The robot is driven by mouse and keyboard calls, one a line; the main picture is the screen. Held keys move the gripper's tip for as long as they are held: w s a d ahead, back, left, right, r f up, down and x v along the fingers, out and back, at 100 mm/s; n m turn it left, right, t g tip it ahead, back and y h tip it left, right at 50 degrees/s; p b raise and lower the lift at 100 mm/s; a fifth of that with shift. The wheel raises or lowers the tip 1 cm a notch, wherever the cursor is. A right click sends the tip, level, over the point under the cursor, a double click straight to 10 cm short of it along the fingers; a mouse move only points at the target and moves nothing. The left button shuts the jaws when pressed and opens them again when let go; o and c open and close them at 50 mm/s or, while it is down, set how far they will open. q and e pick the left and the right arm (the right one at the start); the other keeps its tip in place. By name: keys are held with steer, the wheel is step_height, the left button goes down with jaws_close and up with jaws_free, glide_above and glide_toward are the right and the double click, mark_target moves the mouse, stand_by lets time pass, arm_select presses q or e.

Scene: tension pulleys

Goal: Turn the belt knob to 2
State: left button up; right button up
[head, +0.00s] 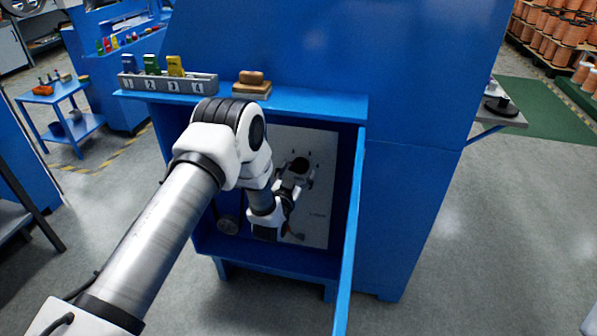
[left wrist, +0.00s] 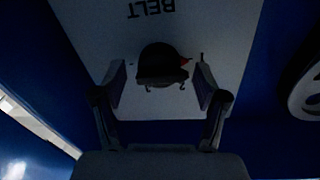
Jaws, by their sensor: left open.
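The dark round belt knob (head: 300,164) is on the white panel (head: 322,150) inside the open blue cabinet. In the left wrist view the knob (left wrist: 162,62) shows a red pointer mark at its right side, with the upside-down word BELT above it. My left gripper (head: 296,178) is inside the cabinet in front of the panel, open. In the left wrist view its fingers stand on either side of the knob with gaps; I cannot tell whether their tips reach around it. Scale marks surround the knob, but their numbers are too small to read. My right gripper is not in view.
The open cabinet door (head: 349,235) stands to the right of my left arm, and the opening's side walls are close. A dark wheel (head: 228,225) is low left inside. A numbered rack (head: 170,83) with colored blocks and a brown block (head: 251,84) sit on the ledge above.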

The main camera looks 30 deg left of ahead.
arm_select(q)
steer(key=shift+w, duration=0.45)
steer(key=shift+s+a, duration=0.1)
steer(key=c, duration=1)
steer(key=shift+m, duration=0.3)
steer(key=m+p, duration=0.1)
steer(key=m, duration=0.5)
steer(key=shift+r+g, duration=0.1)
steer(key=shift+g, duration=0.2)
steer(key=m+p, duration=0.1)
steer(key=m, duration=0.3)
steer(key=shift+m, duration=0.4)
steer(key=shift+s+g, duration=0.1)
steer(key=shift+g, duration=0.2)
